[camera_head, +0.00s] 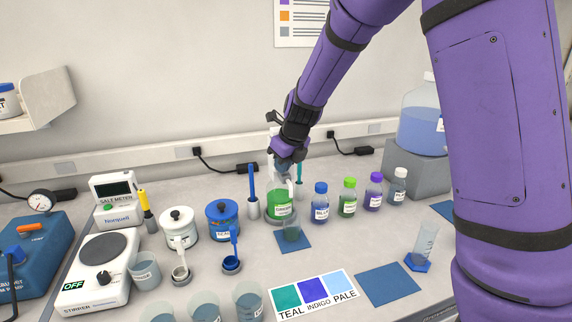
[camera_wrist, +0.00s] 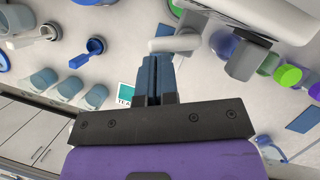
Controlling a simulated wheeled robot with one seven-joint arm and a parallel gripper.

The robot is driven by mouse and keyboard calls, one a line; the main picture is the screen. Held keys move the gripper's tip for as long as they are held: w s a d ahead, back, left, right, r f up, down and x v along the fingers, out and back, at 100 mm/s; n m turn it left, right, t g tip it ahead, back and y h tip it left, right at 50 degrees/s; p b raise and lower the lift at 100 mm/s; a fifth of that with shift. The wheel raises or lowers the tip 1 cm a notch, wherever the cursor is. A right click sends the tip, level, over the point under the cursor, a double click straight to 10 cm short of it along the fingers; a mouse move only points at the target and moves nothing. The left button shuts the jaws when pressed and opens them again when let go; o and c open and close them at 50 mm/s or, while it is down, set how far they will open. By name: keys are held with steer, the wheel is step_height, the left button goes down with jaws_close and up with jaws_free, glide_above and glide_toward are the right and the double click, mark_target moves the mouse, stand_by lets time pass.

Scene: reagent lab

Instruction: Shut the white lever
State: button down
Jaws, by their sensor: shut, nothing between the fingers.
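The white lever (camera_wrist: 176,43) shows in the wrist view as a short pale cylinder just past my fingertips. My gripper (camera_wrist: 155,58) has its two blue fingers together, with nothing between them. Its tips are close to the lever's near side; I cannot tell whether they touch. In the head view my gripper (camera_head: 287,158) points down above a dispenser holding green liquid (camera_head: 280,204), and it hides much of the dispenser's top, so the lever is not clear there.
Several capped bottles stand to the right, including a blue-capped one (camera_head: 320,204). White (camera_head: 180,226) and blue (camera_head: 222,220) jars stand left. An empty blue mat (camera_head: 388,283) lies at front right.

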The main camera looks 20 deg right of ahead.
steer(key=shift+a, duration=0.2)
steer(key=shift+w+d, duration=0.1)
steer(key=shift+w, duration=0.05)
steer(key=shift+w+d, duration=0.45)
steer(key=shift+d, duration=0.05)
steer(key=shift+d, duration=0.15)
